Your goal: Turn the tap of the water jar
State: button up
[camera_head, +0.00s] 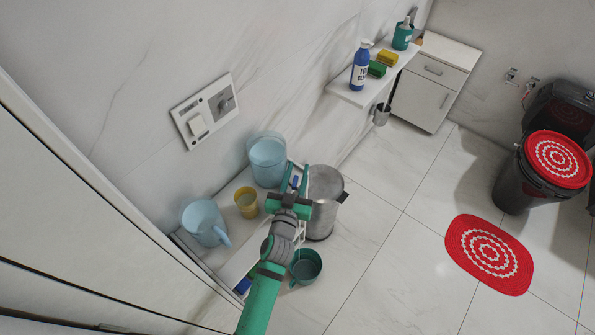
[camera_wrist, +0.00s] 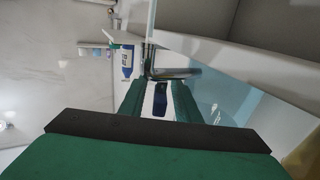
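The water jar (camera_head: 268,160) is a light blue, see-through vessel on the white bench by the wall. It also fills the right side of the wrist view (camera_wrist: 225,92) as a pale blue surface. A small dark blue part (camera_wrist: 160,103), which looks like the tap, shows between my two green fingers in the wrist view. It also shows as a blue spot (camera_head: 295,182) in the head view. My gripper (camera_head: 294,172) is at the jar's right side, with its fingers apart around this part. I see gaps beside it; contact cannot be made out.
A yellow cup (camera_head: 246,203) and a light blue jug (camera_head: 204,221) stand on the bench left of my arm. A metal bin (camera_head: 323,205) is close on the right. A green bucket (camera_head: 306,265) is on the floor. Open floor lies further right, with a red mat (camera_head: 488,253).

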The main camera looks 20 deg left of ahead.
jog(key=shift+w, duration=0.15)
grip_shut()
jog(key=shift+d+f+h, duration=0.1)
jog(key=shift+f+h, duration=0.05)
jog(key=shift+h, duration=0.15)
jog(key=shift+m, duration=0.4)
jog(key=shift+d+h, duration=0.15)
jog(key=shift+h, duration=0.45)
jog(key=shift+m, duration=0.3)
grip_release()
